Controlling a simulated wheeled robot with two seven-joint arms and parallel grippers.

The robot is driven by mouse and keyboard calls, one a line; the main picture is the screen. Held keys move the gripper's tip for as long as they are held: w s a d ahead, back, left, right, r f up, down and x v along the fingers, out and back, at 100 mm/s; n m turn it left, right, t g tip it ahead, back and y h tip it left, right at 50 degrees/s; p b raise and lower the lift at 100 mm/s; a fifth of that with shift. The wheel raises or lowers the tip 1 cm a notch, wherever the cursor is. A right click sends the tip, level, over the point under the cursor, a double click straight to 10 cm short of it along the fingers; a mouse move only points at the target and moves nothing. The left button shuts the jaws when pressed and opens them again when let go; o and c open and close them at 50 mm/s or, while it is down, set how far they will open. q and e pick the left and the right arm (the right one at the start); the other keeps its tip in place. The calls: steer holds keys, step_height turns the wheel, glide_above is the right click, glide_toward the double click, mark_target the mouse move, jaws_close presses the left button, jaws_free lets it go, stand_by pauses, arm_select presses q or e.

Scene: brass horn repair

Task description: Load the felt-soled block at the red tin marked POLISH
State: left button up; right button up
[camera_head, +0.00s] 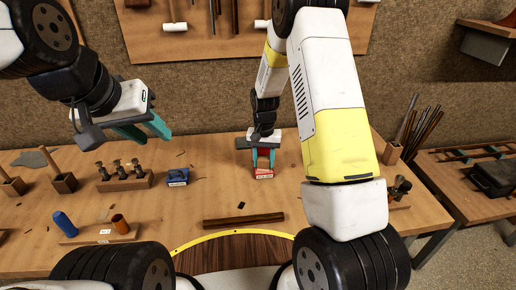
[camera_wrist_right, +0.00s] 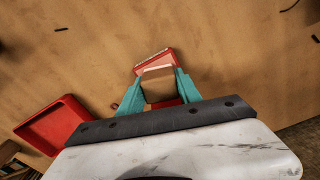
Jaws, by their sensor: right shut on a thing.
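The red tin (camera_head: 263,173) with a pale label stands on the bench in the middle of the head view; its lettering is too small to read surely. The right wrist view shows the open-topped tin (camera_wrist_right: 172,64) just beyond my fingertips. My right gripper (camera_head: 263,165) points down over the tin. In the right wrist view its teal fingers are shut on a tan block (camera_wrist_right: 158,84), at or just above the tin; contact is unclear. The block's felt sole is hidden. My left gripper (camera_head: 148,133) is open and empty, raised above the bench at the left.
A shallow red tray or lid (camera_wrist_right: 55,124) lies beside the tin in the wrist view. A dark wooden strip (camera_head: 243,219) lies in front of the tin. At left are a blue block (camera_head: 177,177), a valve rack (camera_head: 125,182) and a blue cylinder (camera_head: 64,223). Bench between is mostly clear.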

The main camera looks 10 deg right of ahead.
steer(key=shift+r, duration=3.5)
steer(key=shift+f, duration=0.1)
